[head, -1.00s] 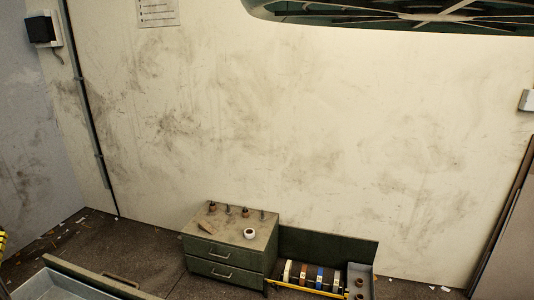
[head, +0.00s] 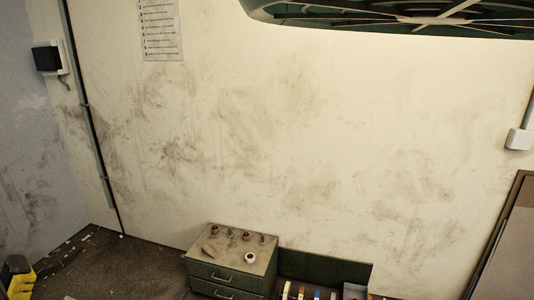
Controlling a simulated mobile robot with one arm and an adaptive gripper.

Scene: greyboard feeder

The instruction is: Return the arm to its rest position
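My gripper and arm are not in the head view, so I cannot see whether the gripper is open or shut or what it may hold. The rest position of the arm cannot be judged from this frame.
A small green drawer cabinet (head: 228,275), drawers shut, stands by the stained wall (head: 300,140). A white ring (head: 250,257) and several small parts lie on top. A rack of coloured pieces (head: 310,292) is cut off right of it. A yellow-black object (head: 18,278) is lower left.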

